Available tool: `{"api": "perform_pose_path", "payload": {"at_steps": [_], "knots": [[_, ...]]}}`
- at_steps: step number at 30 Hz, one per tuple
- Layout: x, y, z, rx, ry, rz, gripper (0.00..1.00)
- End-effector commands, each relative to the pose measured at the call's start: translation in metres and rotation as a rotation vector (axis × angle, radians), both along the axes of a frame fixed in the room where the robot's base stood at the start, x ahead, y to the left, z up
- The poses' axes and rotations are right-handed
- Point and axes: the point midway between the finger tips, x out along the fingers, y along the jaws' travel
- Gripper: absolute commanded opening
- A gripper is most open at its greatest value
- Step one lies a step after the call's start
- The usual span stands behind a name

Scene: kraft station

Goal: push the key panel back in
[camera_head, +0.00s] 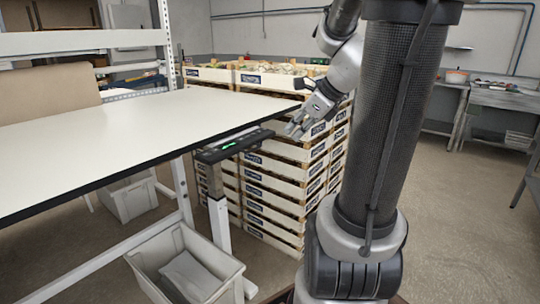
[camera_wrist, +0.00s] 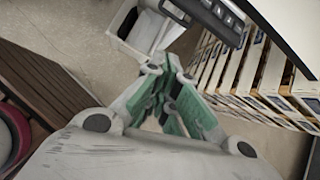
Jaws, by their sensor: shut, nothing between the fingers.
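The key panel (camera_head: 235,145) is a dark, flat unit with a lit green display. It sticks out from under the front edge of the white table (camera_head: 130,120), near its right corner. In the wrist view the panel (camera_wrist: 208,14) shows at the top, with a row of light keys, partly cut off by the frame. My gripper (camera_head: 297,127) is just to the right of the panel's right end in the head view, with its fingers shut and empty. In the wrist view the gripper (camera_wrist: 168,76) has green inner pads and is below the panel, apart from it.
Stacked wooden crates (camera_head: 285,190) stand right behind the panel and my gripper. A grey bin (camera_head: 190,262) sits on the floor below the table. A white table leg (camera_head: 219,222) stands under the panel. Open floor lies to the right.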

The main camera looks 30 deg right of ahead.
Motion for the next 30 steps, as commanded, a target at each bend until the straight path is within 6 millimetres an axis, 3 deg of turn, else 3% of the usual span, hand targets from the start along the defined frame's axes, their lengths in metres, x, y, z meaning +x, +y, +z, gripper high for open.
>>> {"api": "perform_pose_path", "payload": {"at_steps": [11,26,30], "knots": [[0.007,0.002,-0.003,0.145,0.040,-0.193,0.00],[0.062,0.024,-0.077,0.144,0.043,-0.191,0.00],[0.082,0.032,-0.082,0.143,0.041,-0.189,0.00]]}}
